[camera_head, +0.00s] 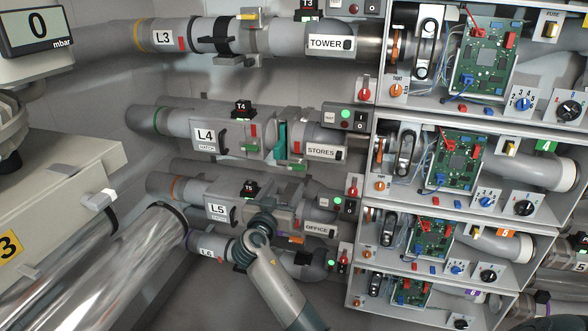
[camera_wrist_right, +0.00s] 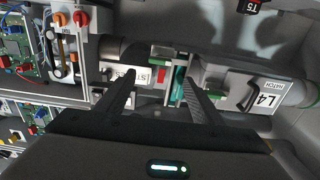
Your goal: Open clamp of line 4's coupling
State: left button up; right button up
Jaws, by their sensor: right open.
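Line 4's grey pipe (camera_head: 204,134), labelled L4 and HATCH, runs to the STORES end (camera_head: 321,153) in the head view. Between them is its coupling (camera_head: 281,140), with a teal part showing in a gap between grey flanges. Red and green tabs show at the coupling. The right wrist view also shows the coupling (camera_wrist_right: 180,86), with the STORES label upside down at its left and the L4 label at its right. My right gripper (camera_wrist_right: 160,76) is open and empty, its fingertips apart in front of the coupling's STORES side. My left gripper is not in view.
Line 3's pipe (camera_head: 170,36) runs above and line 5's pipe (camera_head: 185,190) below. Open cabinet bays (camera_head: 440,155) with circuit boards and knobs stand at the right. A grey housing (camera_head: 60,190) and shiny duct (camera_head: 130,265) fill the lower left.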

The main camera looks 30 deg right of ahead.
aim_at(296, 168)
jog(key=p+x, duration=0.1)
jog(key=x, duration=0.7)
jog(key=shift+w+d+p, duration=0.25)
jog(key=shift+p, duration=0.1)
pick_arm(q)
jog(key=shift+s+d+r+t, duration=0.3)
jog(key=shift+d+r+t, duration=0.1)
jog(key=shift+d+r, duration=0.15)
pick_arm(e)
jog(key=shift+w+d, duration=0.45)
jog(key=shift+d, duration=0.05)
jog(key=c, duration=1.5)
